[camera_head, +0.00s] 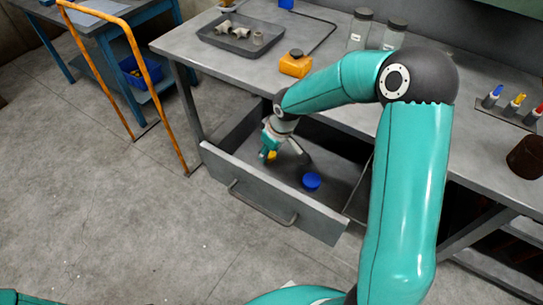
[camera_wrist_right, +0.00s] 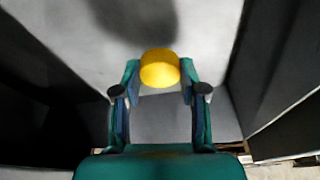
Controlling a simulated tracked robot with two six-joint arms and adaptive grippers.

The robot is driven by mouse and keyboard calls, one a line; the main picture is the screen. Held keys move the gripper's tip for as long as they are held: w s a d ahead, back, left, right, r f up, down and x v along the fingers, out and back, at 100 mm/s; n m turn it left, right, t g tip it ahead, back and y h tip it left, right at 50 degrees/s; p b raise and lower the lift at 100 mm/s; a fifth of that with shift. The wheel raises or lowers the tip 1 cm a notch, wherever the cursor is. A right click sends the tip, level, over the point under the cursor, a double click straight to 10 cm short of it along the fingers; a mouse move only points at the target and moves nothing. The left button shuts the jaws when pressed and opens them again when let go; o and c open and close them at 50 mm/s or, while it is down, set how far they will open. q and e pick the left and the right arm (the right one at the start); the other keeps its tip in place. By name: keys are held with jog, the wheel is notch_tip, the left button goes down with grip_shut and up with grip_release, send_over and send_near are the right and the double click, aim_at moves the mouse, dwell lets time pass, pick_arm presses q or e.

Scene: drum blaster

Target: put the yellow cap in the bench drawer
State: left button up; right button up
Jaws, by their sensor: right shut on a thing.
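The yellow cap (camera_wrist_right: 160,68) is between the fingertips of my right gripper (camera_wrist_right: 160,80) in the right wrist view. In the head view the yellow cap (camera_head: 272,155) shows at the tip of my right gripper (camera_head: 270,150), which reaches down inside the open bench drawer (camera_head: 262,196). The gripper is shut on the cap. The drawer's grey floor lies below the cap; whether the cap touches it I cannot tell. A blue cap (camera_head: 312,181) lies on the drawer floor to the right. My left gripper is not in view.
The grey bench (camera_head: 330,85) stands behind and above the drawer. On it are a tray (camera_head: 215,38) with fittings, an orange container (camera_head: 295,64), jars (camera_head: 361,28) and a rack of coloured-tip bottles (camera_head: 505,108). An orange rail (camera_head: 150,85) stands at the left.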

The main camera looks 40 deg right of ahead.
jog(key=shift+f, duration=1.3)
jog(key=shift+f+b, duration=0.1)
jog(key=shift+b, duration=0.2)
jog(key=o, duration=0.8)
jog(key=shift+r+p, duration=0.3)
jog(key=shift+r, duration=0.35)
jog(key=p+v, duration=0.1)
jog(key=v, duration=1)
jog(key=shift+p, duration=0.3)
